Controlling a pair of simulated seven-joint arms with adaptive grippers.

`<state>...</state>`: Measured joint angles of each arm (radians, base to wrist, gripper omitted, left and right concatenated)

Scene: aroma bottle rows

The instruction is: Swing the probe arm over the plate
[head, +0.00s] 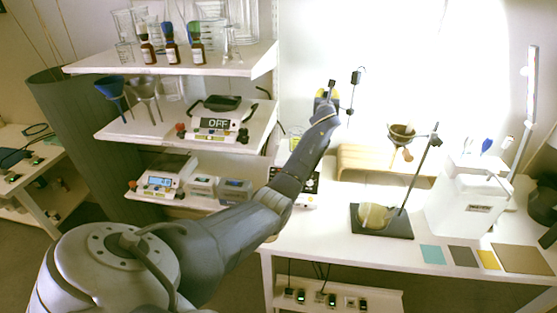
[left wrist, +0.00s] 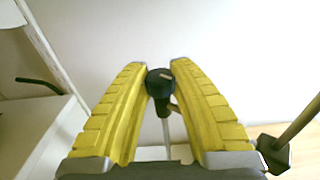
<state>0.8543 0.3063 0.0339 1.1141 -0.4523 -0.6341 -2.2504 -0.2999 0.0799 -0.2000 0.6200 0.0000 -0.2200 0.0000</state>
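In the head view my left gripper (head: 327,94) is over the back of the bench, with yellow fingers. In the left wrist view the left gripper (left wrist: 160,65) has its fingers apart, with a black knob (left wrist: 160,82) between the tips. A thin rod runs down below the knob. Whether the fingers press on the knob I cannot tell. In the head view a black piece (head: 332,85) shows at the fingertips. A hotplate device (head: 309,186) stands below, mostly hidden by my left arm, so its plate is hard to see. My right gripper is not in view.
A thin rod with a black clamp (head: 355,77) stands just right of the gripper. A wooden stand (head: 380,158), a black-based stand with a tilted rod (head: 408,222) and a white box (head: 470,200) are further right. Shelves with a balance (head: 215,128) are left.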

